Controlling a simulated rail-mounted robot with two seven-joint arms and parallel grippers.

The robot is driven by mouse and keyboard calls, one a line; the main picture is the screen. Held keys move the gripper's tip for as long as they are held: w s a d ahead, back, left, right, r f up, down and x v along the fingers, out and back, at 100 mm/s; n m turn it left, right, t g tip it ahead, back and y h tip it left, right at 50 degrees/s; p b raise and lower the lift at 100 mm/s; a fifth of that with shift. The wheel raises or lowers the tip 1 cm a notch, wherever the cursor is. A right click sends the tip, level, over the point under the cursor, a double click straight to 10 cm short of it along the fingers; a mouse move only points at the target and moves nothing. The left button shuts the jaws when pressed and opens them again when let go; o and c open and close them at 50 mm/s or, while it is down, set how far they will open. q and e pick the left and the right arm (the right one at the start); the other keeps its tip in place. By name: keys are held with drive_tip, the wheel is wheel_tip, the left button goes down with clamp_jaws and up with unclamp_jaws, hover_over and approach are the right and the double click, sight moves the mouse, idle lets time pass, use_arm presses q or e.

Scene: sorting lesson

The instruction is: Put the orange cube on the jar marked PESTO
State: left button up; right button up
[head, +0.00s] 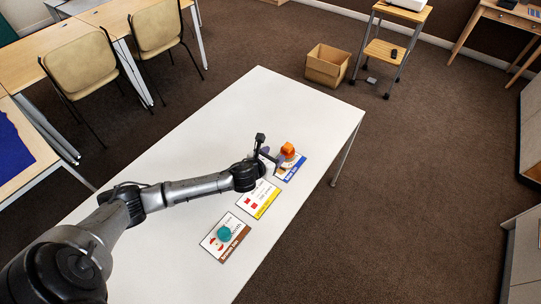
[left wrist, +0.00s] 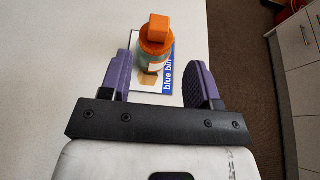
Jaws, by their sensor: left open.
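The orange cube (left wrist: 159,27) sits on the orange lid of a jar (left wrist: 154,62) in the left wrist view. The jar stands upright on a card reading blue bin (left wrist: 168,73); its label is too small to read, so I cannot tell if it says PESTO. In the head view the cube (head: 288,149) shows above that card (head: 291,172), with the jar mostly hidden. My left gripper (left wrist: 162,78) is open and empty, its purple fingers apart to either side, with the jar and cube just beyond them. My right gripper is not in view.
A yellow-edged card (head: 259,200) and a brown-edged card (head: 213,244) with a teal object (head: 224,233) lie on the white table (head: 262,108). The table's far part is clear. A cardboard box (head: 327,66) stands on the floor beyond.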

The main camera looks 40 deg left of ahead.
use_arm(q)
drive_tip(key=s+d+f+n+g, duration=0.4)
drive_tip(key=s+d+n, duration=0.8)
drive_tip(key=s+n, duration=0.3)
drive_tip(key=s+d+r+n+g+h, duration=0.1)
drive_tip(key=s+d+n+g, duration=0.1)
drive_tip(key=s+n, duration=0.6)
drive_tip(key=s+d+n+g+h, duration=0.1)
drive_tip(key=s+d+n+g, duration=0.2)
drive_tip(key=s+n, duration=0.6)
drive_tip(key=shift+s+d+r+g, duration=0.2)
drive_tip(key=shift+s+r+g, duration=0.15)
drive_tip(key=shift+s, duration=0.5)
